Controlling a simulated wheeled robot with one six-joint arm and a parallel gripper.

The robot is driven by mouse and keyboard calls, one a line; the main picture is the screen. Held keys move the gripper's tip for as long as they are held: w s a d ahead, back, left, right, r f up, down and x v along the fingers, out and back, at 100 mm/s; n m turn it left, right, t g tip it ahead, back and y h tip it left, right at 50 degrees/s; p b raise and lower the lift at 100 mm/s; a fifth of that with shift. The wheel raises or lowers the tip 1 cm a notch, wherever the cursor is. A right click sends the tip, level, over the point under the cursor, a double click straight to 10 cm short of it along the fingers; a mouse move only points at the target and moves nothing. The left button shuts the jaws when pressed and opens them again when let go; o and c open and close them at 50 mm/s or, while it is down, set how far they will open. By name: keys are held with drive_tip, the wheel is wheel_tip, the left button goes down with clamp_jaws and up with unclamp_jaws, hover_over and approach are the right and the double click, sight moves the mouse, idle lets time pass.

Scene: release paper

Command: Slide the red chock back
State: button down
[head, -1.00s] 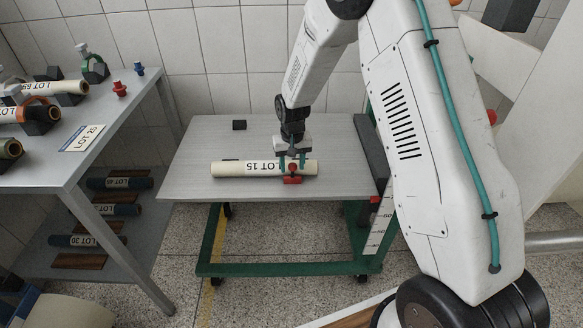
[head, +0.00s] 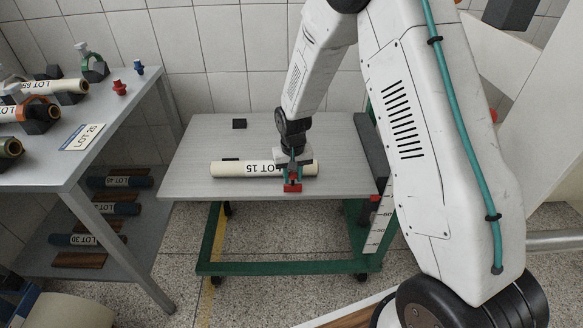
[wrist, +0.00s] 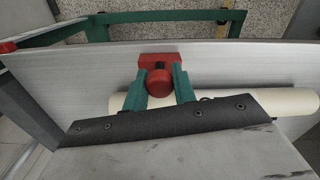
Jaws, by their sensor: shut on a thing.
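The red chock (head: 293,188) sits on the grey tabletop (head: 345,185) on the near side of the cream LOT 15 roll (head: 235,169), close to the table's front edge. In the wrist view, the chock (wrist: 160,60) shows its round red knob between the two teal fingers of my gripper (wrist: 160,85). My gripper (head: 293,178) is shut on the chock from above. The roll (wrist: 290,101) lies across the table, partly hidden by my gripper. A narrow gap seems to separate chock and roll; my gripper hides part of it.
A small black block (head: 239,124) stands at the back of the tabletop. A dark grey bar (head: 370,145) runs along its right edge. A side bench (head: 110,120) at left holds other rolls and small red and blue pieces. The tabletop's left part is clear.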

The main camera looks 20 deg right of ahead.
sight(293, 179)
drive_tip(key=shift+s+a, duration=0.25)
drive_tip(key=shift+s, duration=0.45)
drive_tip(key=c, duration=1.2)
unclamp_jaws()
drive_tip(key=shift+s+a, duration=0.1)
drive_tip(key=shift+r, duration=0.25)
wheel_tip(293, 179, up, 7)
drive_tip(key=shift+r, duration=0.15)
